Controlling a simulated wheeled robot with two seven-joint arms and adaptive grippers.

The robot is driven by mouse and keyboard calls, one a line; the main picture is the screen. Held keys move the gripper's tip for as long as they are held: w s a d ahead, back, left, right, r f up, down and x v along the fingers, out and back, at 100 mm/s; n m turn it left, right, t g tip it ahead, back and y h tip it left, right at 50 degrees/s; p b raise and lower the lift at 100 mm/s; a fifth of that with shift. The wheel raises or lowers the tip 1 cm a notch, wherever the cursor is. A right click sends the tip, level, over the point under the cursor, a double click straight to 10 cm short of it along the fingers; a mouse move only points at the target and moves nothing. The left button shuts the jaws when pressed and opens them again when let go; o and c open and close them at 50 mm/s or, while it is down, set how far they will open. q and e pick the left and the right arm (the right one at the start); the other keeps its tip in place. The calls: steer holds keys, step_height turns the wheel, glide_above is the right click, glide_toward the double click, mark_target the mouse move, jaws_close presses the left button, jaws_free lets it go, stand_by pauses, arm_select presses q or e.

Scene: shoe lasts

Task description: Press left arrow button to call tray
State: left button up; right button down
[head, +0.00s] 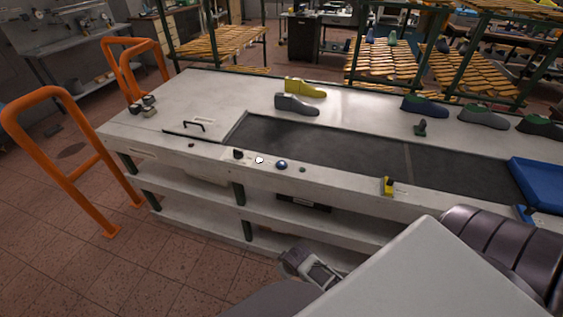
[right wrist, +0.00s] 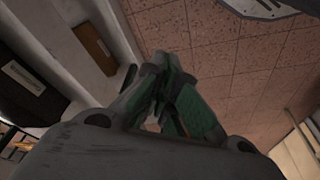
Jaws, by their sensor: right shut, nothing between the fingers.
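A row of small controls is set along the front edge of the white table. Arrow markings are too small to read, so I cannot tell which is the left arrow button. A blue tray (head: 538,180) lies at the table's right end. My right gripper (right wrist: 160,65) has green fingers closed together, empty, and points past the table's underside and floor. It touches no button. My left gripper is not in view.
The white table (head: 170,100) has a dark recessed belt (head: 340,145). Grey (head: 296,104) and yellow (head: 305,88) shoe lasts stand behind it, with more at the right. A yellow-black item (head: 388,187) sits on the front edge. Orange rails (head: 60,150) stand left.

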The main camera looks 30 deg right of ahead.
steer(key=w+a+r+m+t+y+p, duration=0.1)
steer(key=w+r, duration=0.2)
steer(key=r, duration=0.5)
steer(key=w+a+r+m+p, duration=0.1)
steer(key=w+r, duration=0.2)
steer(key=r, duration=0.5)
step_height(320, 180, up, 19)
steer(key=m+t+y+p, duration=0.15)
steer(key=m+t, duration=0.35)
steer(key=m, duration=1.7)
glide_above(280, 164)
steer(key=shift+y, duration=0.25)
steer(key=shift+f+b, duration=0.15)
steer(key=shift+b, duration=0.2)
steer(key=shift+f+b, duration=3)
steer(key=shift+b, duration=1.1)
steer(key=shift+f, duration=1.2)
steer(key=shift+f, duration=0.1)
